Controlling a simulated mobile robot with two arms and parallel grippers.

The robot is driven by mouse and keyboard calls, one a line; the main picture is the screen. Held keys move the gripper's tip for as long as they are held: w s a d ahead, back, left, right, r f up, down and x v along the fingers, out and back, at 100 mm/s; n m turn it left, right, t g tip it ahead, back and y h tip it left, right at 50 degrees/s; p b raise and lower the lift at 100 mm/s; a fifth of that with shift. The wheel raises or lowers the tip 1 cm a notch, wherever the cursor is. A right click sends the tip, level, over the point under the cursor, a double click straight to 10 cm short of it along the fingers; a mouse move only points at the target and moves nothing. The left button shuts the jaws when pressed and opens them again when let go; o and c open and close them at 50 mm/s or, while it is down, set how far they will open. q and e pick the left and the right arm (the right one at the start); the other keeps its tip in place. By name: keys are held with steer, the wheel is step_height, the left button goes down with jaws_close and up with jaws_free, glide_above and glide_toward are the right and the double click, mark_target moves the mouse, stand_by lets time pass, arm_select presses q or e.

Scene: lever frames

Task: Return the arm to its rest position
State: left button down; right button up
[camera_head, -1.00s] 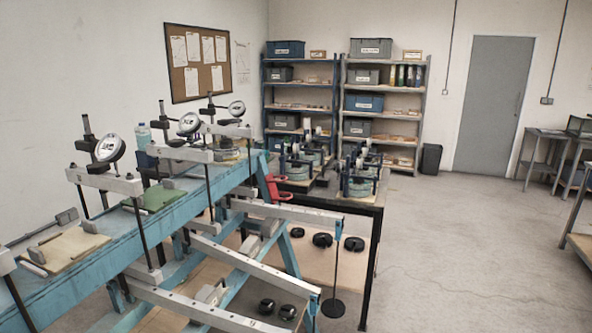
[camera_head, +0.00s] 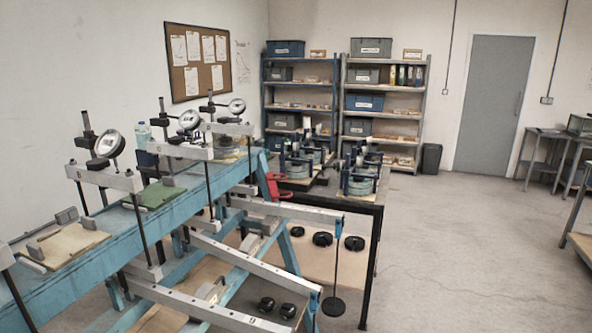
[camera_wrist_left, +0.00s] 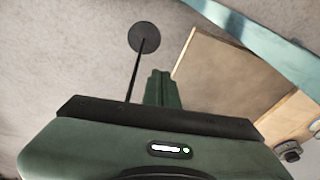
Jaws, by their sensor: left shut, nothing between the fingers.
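In the left wrist view, my left gripper (camera_wrist_left: 162,80) is green, and its fingers are shut together with nothing between them. It points down over the floor. A thin black rod with a round black disc (camera_wrist_left: 145,38) stands out to the left of the fingers and looks apart from them. A tan board (camera_wrist_left: 215,75) lies to the right of the fingers. Neither of my arms shows in the head view. My right gripper is in no view.
A blue lever frame (camera_head: 190,210) with dial gauges fills the left of the head view. A weight hanger (camera_head: 334,306) hangs at its end. A black-legged table (camera_head: 368,208) with several devices stands behind. Shelves (camera_head: 385,100) line the back wall. The floor at right is open.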

arm_select(q)
steer(key=s+f+g, duration=0.1)
steer(key=s+f, duration=0.2)
steer(key=f, duration=0.5)
steer(key=s+f, duration=0.4)
steer(key=f, duration=0.3)
steer(key=s+a+f+b, duration=0.1)
steer(key=s+a+f, duration=0.2)
steer(key=s+f, duration=0.7)
steer(key=shift+s+a+f+g+b, duration=0.15)
steer(key=shift+s+f+g+b, duration=0.2)
steer(key=shift+s, duration=0.85)
